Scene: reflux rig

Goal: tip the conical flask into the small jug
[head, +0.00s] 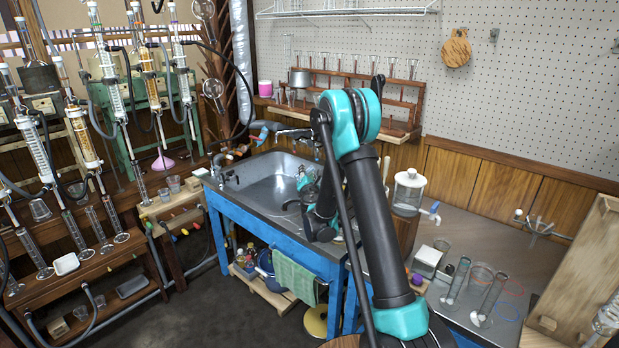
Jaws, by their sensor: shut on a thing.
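My gripper (292,204) is partly in view over the front right of the sink, low behind my own arm. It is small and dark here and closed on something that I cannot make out. A cone-shaped glass vessel with pink in its base (162,163) stands at the left below the glass rig, well apart from my gripper. I cannot tell whether it is the task's conical flask. I cannot single out the small jug; small clear glass vessels (174,184) stand on a wooden stand left of the sink.
The steel sink (262,183) sits in a blue bench with a tap behind. Glassware fills a wooden rack (400,110) at the back. Grey floor (190,310) is open at the lower left.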

